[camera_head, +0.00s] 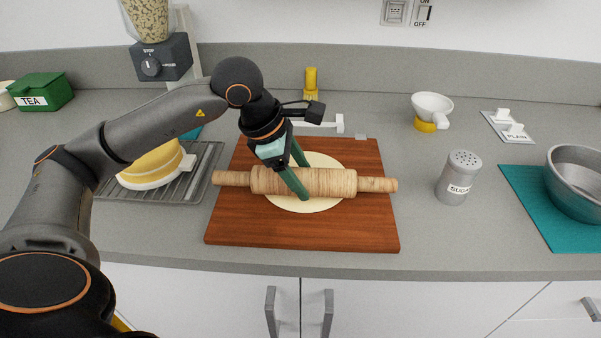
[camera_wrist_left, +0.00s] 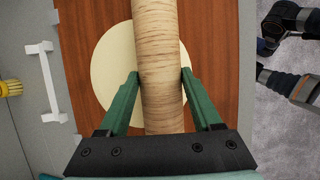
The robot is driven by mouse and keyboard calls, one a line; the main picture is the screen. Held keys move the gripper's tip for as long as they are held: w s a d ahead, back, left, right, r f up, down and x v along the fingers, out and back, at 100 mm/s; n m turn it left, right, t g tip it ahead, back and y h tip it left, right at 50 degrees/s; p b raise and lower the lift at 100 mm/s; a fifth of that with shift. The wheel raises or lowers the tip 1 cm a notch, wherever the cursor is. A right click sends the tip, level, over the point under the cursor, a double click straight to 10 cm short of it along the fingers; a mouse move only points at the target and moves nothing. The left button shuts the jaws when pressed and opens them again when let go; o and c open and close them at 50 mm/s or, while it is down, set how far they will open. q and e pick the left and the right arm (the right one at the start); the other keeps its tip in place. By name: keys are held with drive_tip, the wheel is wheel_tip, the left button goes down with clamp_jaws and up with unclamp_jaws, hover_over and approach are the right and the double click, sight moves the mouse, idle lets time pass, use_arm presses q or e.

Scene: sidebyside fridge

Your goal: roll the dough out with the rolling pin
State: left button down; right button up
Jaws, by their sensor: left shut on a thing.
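The wooden rolling pin (camera_head: 330,182) lies across the pale flat round dough (camera_head: 323,163) on the brown wooden board (camera_head: 300,233). My left gripper (camera_head: 300,176) is shut on the pin's barrel, left of its middle, with green fingers on either side of it. In the left wrist view the pin (camera_wrist_left: 158,60) passes between the two fingers (camera_wrist_left: 160,85), and the dough (camera_wrist_left: 110,65) shows on both sides of it. The pin hides part of the dough. My right gripper cannot be made out in the head view.
A grey sugar shaker (camera_head: 459,177) stands right of the board. A metal bowl (camera_head: 577,183) sits on a teal mat (camera_head: 545,225) farther right. A yellow and white dish on a wire rack (camera_head: 205,165) is at left. A white bar-shaped handle (camera_head: 325,125) lies behind the board.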

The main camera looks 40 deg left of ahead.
use_arm(q)
wheel_tip(320, 180, up, 6)
drive_tip(key=p, duration=0.4)
drive_tip(key=shift+r, duration=0.25)
drive_tip(key=shift+w+f, duration=0.1)
